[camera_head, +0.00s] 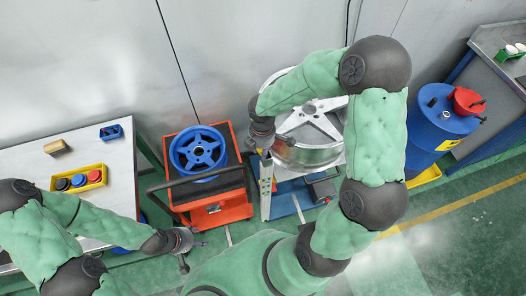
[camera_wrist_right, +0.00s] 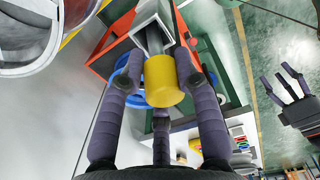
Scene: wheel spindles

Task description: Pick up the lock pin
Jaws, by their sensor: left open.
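The lock pin appears to be a yellow cylinder (camera_wrist_right: 162,82) on a grey shaft in the right wrist view. The shaft sits in a pale channel-shaped bracket (camera_wrist_right: 150,22). My right gripper (camera_wrist_right: 158,58) has a finger on each side of the yellow cylinder, very close to it; firm contact cannot be made out. In the head view my right gripper (camera_head: 264,146) is at the upright post beside the silver wheel, and largely hides the pin. My left gripper (camera_head: 184,246) is open and empty, low over the floor; it also shows in the right wrist view (camera_wrist_right: 288,88).
A silver wheel (camera_head: 312,156) stands right of my right gripper. A blue wheel (camera_head: 198,150) lies on an orange cart (camera_head: 236,214). A table (camera_head: 112,152) with a yellow tray (camera_head: 54,184) is left; a blue barrel (camera_head: 424,134) is right. Green floor is free at lower right.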

